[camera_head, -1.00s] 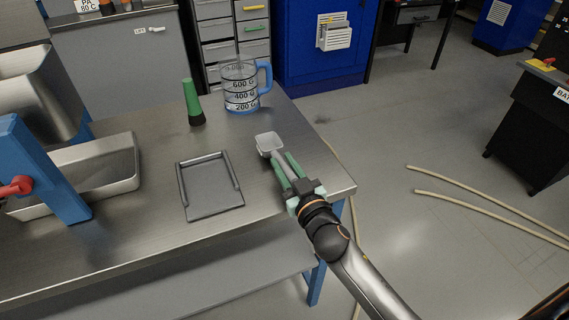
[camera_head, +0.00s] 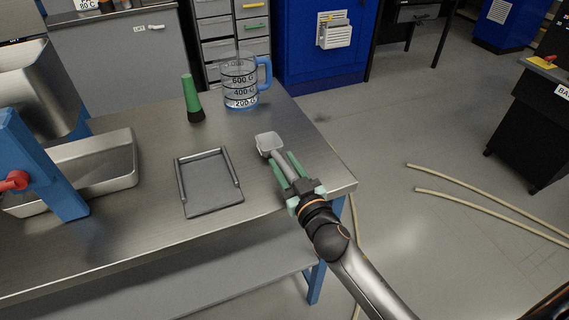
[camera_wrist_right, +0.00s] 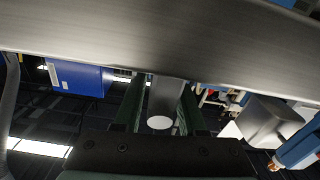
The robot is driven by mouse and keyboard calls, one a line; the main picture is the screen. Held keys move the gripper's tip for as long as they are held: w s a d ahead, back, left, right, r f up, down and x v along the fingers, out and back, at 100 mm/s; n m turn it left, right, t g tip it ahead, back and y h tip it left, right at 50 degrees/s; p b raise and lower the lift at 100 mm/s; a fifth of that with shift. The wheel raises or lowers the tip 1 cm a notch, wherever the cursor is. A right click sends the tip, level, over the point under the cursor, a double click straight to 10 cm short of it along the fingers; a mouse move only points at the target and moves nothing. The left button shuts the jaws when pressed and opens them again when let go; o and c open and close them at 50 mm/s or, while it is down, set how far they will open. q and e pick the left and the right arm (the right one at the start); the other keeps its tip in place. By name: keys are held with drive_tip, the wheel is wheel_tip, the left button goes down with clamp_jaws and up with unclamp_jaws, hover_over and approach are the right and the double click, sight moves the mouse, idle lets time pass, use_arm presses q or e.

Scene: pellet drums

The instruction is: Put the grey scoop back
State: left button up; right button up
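The grey scoop (camera_head: 269,143) is in my right gripper (camera_head: 287,169), near the right edge of the steel table. Its pale square bowl points away from the wrist, toward the back left. Its handle lies between the two green fingers, which are shut on it. The right wrist view shows the handle (camera_wrist_right: 166,95) between the fingers (camera_wrist_right: 161,108), with its pale round end toward the camera. I cannot tell how far the scoop is above the table. A flat grey tray with raised side rails (camera_head: 211,209) lies empty to the left of the gripper. My left gripper is not in view.
A clear jug with a blue handle (camera_head: 240,86) and a green cone with a dark base (camera_head: 193,101) stand behind. A steel pan (camera_head: 118,175) and blue post (camera_head: 42,165) are at left. The steel table (camera_head: 150,235) is bare around the tray.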

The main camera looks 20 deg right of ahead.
drive_tip(key=o, duration=0.3)
drive_tip(key=shift+o, duration=0.2)
drive_tip(key=shift+s, duration=0.15)
